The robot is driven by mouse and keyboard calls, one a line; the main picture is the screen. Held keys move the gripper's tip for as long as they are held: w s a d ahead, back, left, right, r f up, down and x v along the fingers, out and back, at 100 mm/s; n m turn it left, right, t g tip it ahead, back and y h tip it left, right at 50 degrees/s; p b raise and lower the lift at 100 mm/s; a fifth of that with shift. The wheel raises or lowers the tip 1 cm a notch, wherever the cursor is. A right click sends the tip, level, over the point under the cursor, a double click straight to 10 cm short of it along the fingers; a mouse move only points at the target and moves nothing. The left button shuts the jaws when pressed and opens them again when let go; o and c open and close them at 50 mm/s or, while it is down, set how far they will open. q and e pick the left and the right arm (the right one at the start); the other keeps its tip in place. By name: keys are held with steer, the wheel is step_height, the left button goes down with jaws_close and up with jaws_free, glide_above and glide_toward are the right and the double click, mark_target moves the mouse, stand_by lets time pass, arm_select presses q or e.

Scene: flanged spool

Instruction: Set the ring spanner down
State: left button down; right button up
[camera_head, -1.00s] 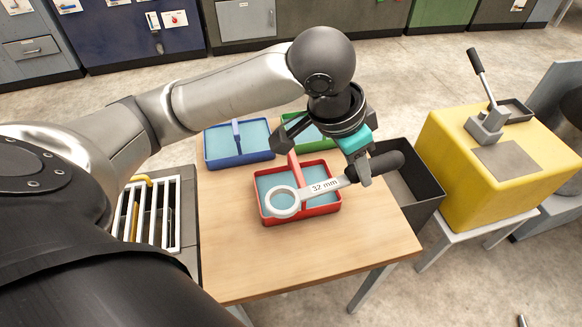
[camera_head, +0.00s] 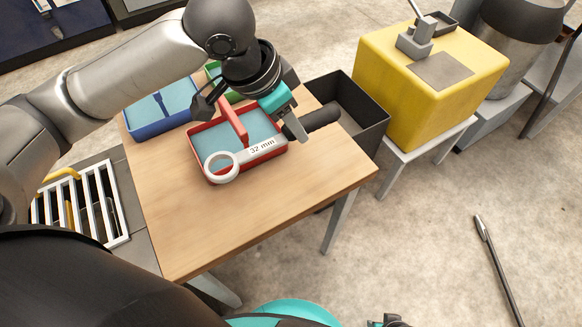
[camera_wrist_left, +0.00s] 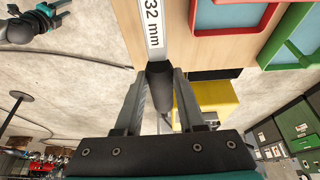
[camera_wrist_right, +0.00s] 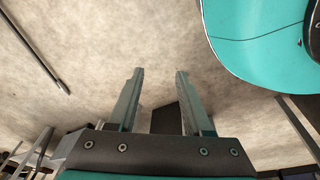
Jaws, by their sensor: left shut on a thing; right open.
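The ring spanner has a pale ring end (camera_head: 222,167), a shank marked "32 mm" (camera_head: 262,149) and a black handle (camera_head: 322,118). My left gripper (camera_head: 296,127) is shut on the handle. In the left wrist view, the handle (camera_wrist_left: 160,88) lies between the fingers, with the shank pointing away. The ring and shank show over the front part of a red divided tray (camera_head: 250,157) with a blue-green floor; whether they touch it I cannot tell. My right gripper (camera_wrist_right: 155,80) is open and empty, above the bare floor in the right wrist view.
A blue tray (camera_head: 150,133) and a green tray (camera_head: 211,68) stand farther back on the wooden table (camera_head: 215,230). Its front part is clear. A black bin (camera_head: 368,128) is beside the table, near a yellow block (camera_head: 395,85). A barred rack (camera_head: 85,205) is at left.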

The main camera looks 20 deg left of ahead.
arm_select(q)
steer(key=b, duration=0.4)
glide_above(298, 174)
steer(key=s+a, duration=0.1)
step_height(298, 174, down, 8)
steer(key=shift+s+f, duration=0.1)
steer(key=shift+f, duration=0.45)
step_height(298, 174, down, 3)
steer(key=shift+f+b, duration=0.1)
steer(key=shift+b, duration=1.05)
steer(key=shift+f, duration=0.3)
arm_select(e)
steer(key=w+a+r+t, duration=0.1)
steer(key=w+a+r, duration=0.2)
steer(key=r, duration=1)
steer(key=shift+w+t+y, duration=0.3)
steer(key=shift+w, duration=1.4)
arm_select(q)
steer(key=shift+f, duration=0.15)
steer(key=c, duration=0.5)
jaws_free()
arm_select(e)
steer(key=shift+f, duration=0.1)
